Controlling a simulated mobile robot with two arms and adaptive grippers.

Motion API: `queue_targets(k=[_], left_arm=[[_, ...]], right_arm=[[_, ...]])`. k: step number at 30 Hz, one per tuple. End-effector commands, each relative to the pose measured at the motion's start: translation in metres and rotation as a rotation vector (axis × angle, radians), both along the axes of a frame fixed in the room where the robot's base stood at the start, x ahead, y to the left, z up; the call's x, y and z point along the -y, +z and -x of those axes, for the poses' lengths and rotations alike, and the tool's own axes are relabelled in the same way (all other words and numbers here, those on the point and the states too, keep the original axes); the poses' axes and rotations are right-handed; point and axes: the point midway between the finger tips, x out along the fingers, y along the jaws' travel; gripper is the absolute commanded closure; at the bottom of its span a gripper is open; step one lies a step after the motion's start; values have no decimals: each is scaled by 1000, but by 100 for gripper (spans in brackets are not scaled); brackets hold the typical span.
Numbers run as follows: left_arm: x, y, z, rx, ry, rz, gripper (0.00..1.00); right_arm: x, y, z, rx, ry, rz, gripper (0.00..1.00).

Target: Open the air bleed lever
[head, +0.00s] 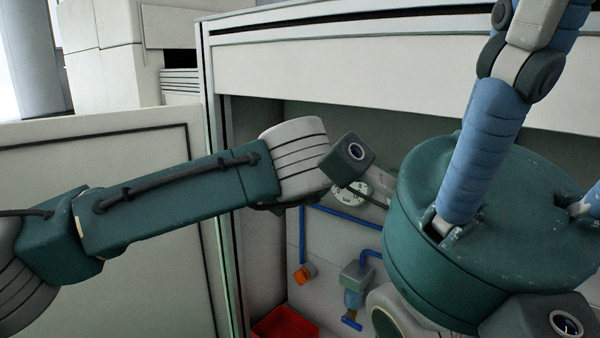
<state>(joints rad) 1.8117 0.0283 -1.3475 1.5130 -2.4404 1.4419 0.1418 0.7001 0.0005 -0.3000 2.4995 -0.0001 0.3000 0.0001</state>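Inside the open cabinet bay, a small orange fitting (304,274) sits near the lower end of a thin blue pipe. To its right hangs a grey unit with a blue bowl (355,299), and below it a small blue tap-like handle (351,321). I cannot tell which of these is the air bleed lever, or its position. My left gripper (380,196) is in front of the bay, above these parts and apart from them. Its fingers are small and partly hidden, so their opening is unclear. My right gripper's fingers are not in view.
A round gauge (350,194) sits behind my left gripper, with blue pipe (340,213) below it. A red tray (285,325) is at the bay's bottom left. The bay's left post (222,215) stands behind my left arm. A large green rounded body hides the bay's right side.

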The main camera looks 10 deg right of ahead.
Motion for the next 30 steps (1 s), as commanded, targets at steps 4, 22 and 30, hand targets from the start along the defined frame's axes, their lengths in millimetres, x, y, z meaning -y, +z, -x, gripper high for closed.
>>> queue_targets(k=[4,22,30], left_arm=[[0,-7,1,-20,0,-1,100],[0,-3,1,-12,0,1,70],[1,-6,2,16,-2,-18,70]], right_arm=[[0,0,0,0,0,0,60],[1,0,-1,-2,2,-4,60],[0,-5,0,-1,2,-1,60]])
